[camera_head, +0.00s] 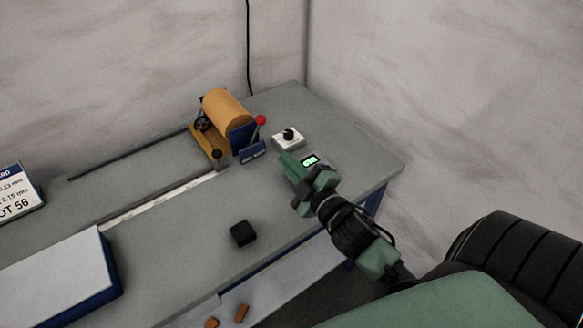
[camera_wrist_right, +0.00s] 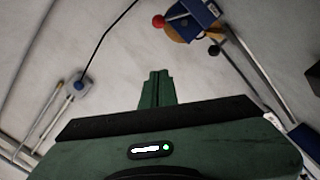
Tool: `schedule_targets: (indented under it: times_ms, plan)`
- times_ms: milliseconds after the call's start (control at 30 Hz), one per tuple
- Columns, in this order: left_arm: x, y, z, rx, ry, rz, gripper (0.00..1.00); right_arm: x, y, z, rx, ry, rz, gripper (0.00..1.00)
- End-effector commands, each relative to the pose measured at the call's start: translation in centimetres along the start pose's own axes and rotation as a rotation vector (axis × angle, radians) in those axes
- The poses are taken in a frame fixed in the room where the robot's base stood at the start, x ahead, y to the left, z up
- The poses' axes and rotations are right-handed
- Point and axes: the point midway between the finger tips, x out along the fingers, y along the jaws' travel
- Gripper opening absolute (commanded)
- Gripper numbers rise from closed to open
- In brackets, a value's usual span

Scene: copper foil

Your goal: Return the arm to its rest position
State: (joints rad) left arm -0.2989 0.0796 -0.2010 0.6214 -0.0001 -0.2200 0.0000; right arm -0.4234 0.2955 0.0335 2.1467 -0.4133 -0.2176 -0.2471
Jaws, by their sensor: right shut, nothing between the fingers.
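My right gripper (camera_head: 285,158) is green and reaches in from the lower right over the right part of the grey workbench (camera_head: 190,235). Its fingers are shut together with nothing between them, and it points toward the white box with a black knob (camera_head: 288,138). In the right wrist view the shut green fingers (camera_wrist_right: 157,88) show at the middle, apart from everything around them. My left gripper is not in view.
A machine with a copper-coloured roll (camera_head: 227,110) and red-knobbed lever (camera_head: 260,120) stands at the back. A black block (camera_head: 243,234) lies on the bench. A blue-sided slab (camera_head: 65,275) and sign (camera_head: 17,192) are at left. Walls close the back and right.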

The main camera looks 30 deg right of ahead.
Motion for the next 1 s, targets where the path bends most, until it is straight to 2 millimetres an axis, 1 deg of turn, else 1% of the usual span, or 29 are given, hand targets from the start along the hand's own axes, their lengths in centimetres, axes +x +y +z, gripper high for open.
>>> schedule_targets:
  times_ms: [33, 167, 667, 767, 867, 967, 1000]
  plan:
    - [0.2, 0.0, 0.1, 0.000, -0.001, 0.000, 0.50, -0.5, -0.1, 0.0, 0.000, 0.000, 0.000, 0.00]
    - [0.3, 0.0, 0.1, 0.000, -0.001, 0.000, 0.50, -1.0, 0.0, 0.0, 0.000, 0.001, 0.000, 0.00]
    - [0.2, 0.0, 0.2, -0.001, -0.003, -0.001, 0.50, -1.0, 0.0, -0.1, 0.000, 0.000, 0.000, 0.00]
    - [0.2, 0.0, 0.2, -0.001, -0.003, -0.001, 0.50, -1.1, -0.2, 0.2, 0.017, -0.020, -0.008, 0.00]
    - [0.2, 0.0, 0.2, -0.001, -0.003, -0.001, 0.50, -1.7, -1.3, 1.3, 0.089, -0.108, -0.044, 0.00]
    - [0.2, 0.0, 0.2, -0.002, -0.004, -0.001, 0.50, -3.4, -3.8, 3.0, 0.221, -0.272, -0.123, 0.00]
    - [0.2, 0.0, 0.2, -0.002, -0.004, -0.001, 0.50, -4.5, -5.2, 3.7, 0.283, -0.351, -0.165, 0.00]
